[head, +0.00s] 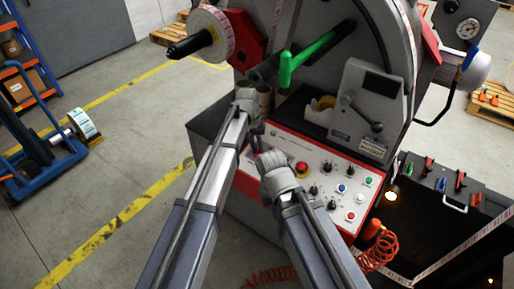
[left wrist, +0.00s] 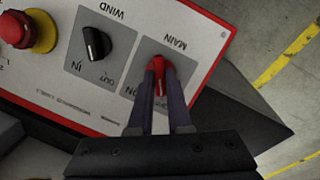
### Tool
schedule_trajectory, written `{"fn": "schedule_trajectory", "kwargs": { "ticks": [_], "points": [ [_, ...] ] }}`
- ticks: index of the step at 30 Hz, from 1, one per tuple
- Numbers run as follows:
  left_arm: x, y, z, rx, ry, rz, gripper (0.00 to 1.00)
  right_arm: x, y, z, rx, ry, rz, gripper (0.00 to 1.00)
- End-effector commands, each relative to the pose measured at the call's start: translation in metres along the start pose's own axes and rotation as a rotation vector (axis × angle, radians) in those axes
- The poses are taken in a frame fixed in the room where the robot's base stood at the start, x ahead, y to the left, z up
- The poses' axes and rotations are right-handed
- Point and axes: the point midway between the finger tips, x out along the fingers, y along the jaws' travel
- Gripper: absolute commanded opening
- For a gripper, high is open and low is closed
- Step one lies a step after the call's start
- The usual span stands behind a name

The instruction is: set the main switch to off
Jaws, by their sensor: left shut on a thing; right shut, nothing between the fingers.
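The main switch (left wrist: 159,77) is a red knob on a grey plate marked MAIN, upside down in the left wrist view. An ON label shows beside it; the other position label is hidden. My left gripper (left wrist: 161,76) is shut on the knob, one finger on each side. The knob lies roughly in line with the fingers; its exact setting is hard to tell. In the head view my left gripper (head: 257,129) is at the panel's upper left and the switch is hidden. My right gripper (head: 263,150) is shut and empty, just below it.
The white control panel (head: 284,139) has a red border. A black WIND selector (left wrist: 96,43) sits beside the main switch, then a red emergency stop (left wrist: 15,29) with a yellow collar. A grey lever box (head: 365,105) stands behind the panel.

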Motion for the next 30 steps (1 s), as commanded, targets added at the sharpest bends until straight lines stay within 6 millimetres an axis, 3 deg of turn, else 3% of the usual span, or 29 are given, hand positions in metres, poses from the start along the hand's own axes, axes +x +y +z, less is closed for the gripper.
{"fn": "schedule_trajectory", "kwargs": {
  "ticks": [8,9,17,30],
  "points": [
    [0.0000,0.0000,0.0002,-0.003,-0.001,0.001,0.00,0.0001,0.0000,0.0000,0.000,0.000,0.000,0.00],
    [0.0000,0.0000,0.0002,-0.002,-0.001,0.001,0.17,0.0001,0.0000,0.0000,0.000,0.000,0.000,0.00],
    [0.0000,0.0001,0.0001,-0.001,0.000,0.001,0.46,0.0000,0.0000,0.0000,0.000,0.000,0.000,0.00],
    [-0.0074,0.0003,0.0000,0.000,0.000,0.000,0.46,-0.0074,0.0007,0.0004,0.000,0.000,0.000,0.00]
  ]
}}
